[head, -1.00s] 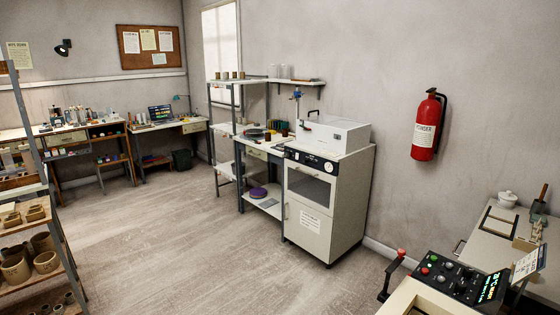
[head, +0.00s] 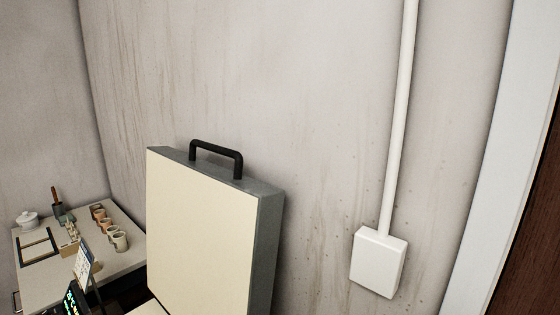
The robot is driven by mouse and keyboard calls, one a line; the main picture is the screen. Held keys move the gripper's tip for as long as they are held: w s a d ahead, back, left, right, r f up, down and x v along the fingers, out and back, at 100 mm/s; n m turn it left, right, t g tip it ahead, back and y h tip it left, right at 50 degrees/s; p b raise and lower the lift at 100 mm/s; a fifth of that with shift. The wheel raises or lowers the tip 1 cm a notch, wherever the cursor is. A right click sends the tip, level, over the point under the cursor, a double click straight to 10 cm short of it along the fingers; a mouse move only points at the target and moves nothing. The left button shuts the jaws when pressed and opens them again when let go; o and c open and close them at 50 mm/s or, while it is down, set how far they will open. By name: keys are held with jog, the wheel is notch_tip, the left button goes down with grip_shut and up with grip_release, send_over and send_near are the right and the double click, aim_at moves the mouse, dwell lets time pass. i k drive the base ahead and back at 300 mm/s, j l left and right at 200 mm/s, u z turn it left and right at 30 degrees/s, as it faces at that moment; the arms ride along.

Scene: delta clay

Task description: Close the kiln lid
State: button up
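The kiln lid (head: 205,230) stands raised, nearly upright, in the lower middle of the head view. Its inner face is cream and its edges are grey. A black bar handle (head: 216,155) sits on its top edge. Only a sliver of the kiln body shows under the lid at the bottom edge. My gripper is not in the picture.
A side table (head: 115,265) with a white lidded pot (head: 28,219) and several small cups (head: 119,241) stands at the left. A dark control panel (head: 75,298) shows at the lower left. A white wall box (head: 378,262) with a vertical pipe is right of the lid.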

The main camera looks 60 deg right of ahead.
aim_at(212, 233)
jog(key=z, duration=1.3)
